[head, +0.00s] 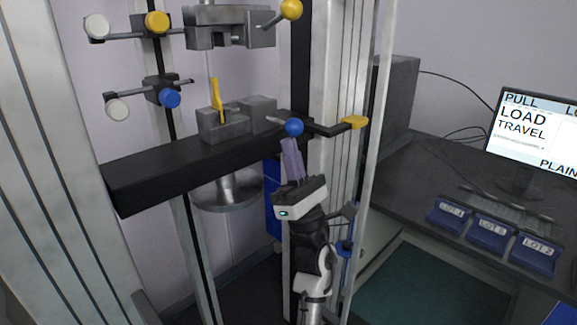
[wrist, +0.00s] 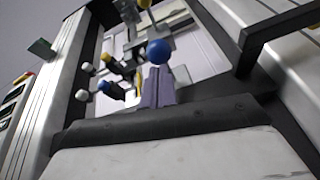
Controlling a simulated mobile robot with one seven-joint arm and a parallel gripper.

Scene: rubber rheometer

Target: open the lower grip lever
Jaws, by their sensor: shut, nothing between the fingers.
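The lower grip (head: 238,118) is a grey block on the black crossbeam (head: 165,178) in the head view. Its lever points right and ends in a blue ball (head: 293,127). My gripper (head: 290,145) is just below the blue ball, with its purple fingers pointing up and together. In the wrist view the blue ball (wrist: 159,51) sits just beyond the tips of my gripper (wrist: 158,72). I cannot tell whether the fingertips touch the ball. A yellow piece (head: 217,98) stands upright at the lower grip.
The upper grip (head: 228,27) with its yellow ball lever (head: 290,9) hangs above. A yellow-tipped arm (head: 353,122) juts out right of the blue ball. A frame column (head: 338,60) stands close behind my gripper. Blue lot bins (head: 490,228) and a monitor (head: 535,135) are on the right desk.

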